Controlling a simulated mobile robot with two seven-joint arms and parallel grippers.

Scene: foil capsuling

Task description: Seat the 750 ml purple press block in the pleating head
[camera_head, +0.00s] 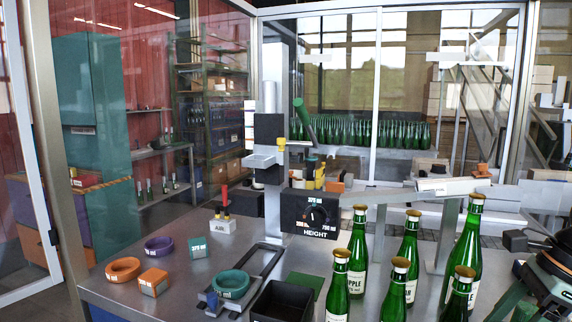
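The pleating machine (269,130) stands at the table's back on a grey column, with a light metal bracket (263,158) and a green lever (302,116). Whether a block sits in its head is too small to tell. A teal block (197,246) labelled 375 ml and an orange block (153,281) lie near the purple ring. Dark arm parts (548,262) enter at the right edge; I cannot tell the finger state. My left gripper is not in view.
An orange ring (123,269) lies at left. A teal ring (230,284) rests on a slotted metal fixture (262,262). A black bin (284,301) stands in front. The black HEIGHT dial box (310,213) stands mid-table. Several upright green bottles (410,245) crowd the right.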

